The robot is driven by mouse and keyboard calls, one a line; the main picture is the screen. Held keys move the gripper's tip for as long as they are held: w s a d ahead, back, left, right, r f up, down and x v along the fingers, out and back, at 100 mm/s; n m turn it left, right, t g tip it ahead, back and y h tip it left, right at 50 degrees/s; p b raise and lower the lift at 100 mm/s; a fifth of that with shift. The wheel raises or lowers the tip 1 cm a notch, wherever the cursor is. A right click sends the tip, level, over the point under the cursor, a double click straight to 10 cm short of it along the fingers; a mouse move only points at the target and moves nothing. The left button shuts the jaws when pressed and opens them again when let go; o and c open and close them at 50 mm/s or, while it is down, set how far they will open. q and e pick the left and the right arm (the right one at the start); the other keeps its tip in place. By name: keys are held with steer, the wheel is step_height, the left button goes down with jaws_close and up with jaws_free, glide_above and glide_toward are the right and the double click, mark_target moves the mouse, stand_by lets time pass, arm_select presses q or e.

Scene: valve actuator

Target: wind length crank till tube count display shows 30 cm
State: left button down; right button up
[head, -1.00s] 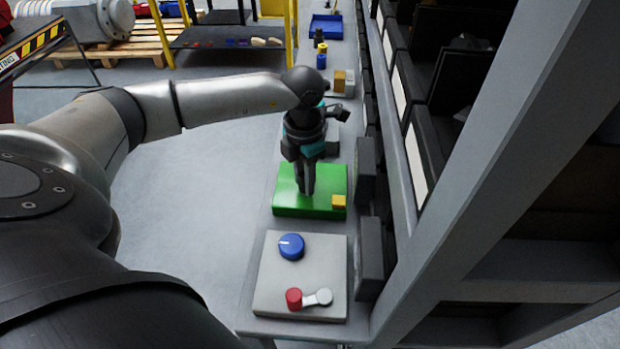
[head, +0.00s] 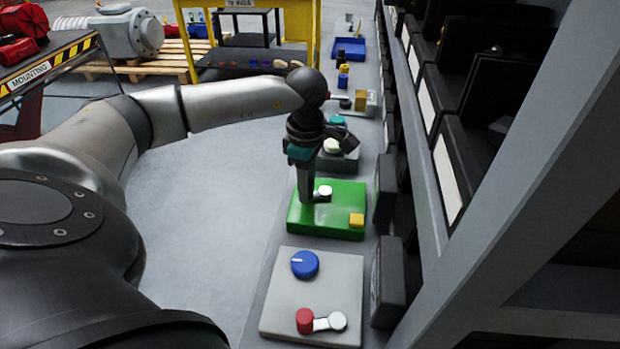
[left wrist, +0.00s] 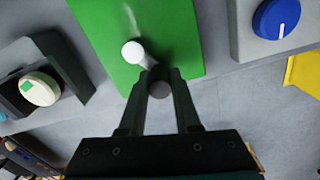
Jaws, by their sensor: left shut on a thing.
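The green box (head: 334,222) lies on the bench with a crank on top. The crank's white hub (head: 325,191) shows just right of my left gripper (head: 307,197), and also in the left wrist view (left wrist: 133,52). My left gripper points down and is shut on the crank's dark handle knob (left wrist: 159,88), which sits between its fingers (left wrist: 160,80). A dark box (head: 387,190) beside the green box is seen nearly edge-on, so I cannot read any display. My right gripper is not in view.
A grey box with a blue knob (head: 305,264) and a red-handled crank (head: 305,321) stands nearer. Farther along is a dark box with a cream knob (head: 332,146). A shelf frame borders the bench's right.

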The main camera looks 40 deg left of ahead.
arm_select(q)
steer(key=shift+w+a+m+b, duration=0.2)
steer(key=shift+a+m, duration=0.05)
steer(key=shift+m, duration=0.6)
steer(key=shift+w+a+m+b, duration=0.2)
steer(key=shift+w+a+m, duration=0.05)
steer(key=shift+m, duration=0.65)
steer(key=shift+w+a+m+b, duration=0.2)
steer(key=shift+a+m, duration=0.05)
steer(key=shift+m, duration=0.6)
steer(key=c, duration=0.6)
jaws_free()
step_height(320, 180, up, 15)
steer(key=p, duration=0.2)
steer(key=shift+r, duration=0.15)
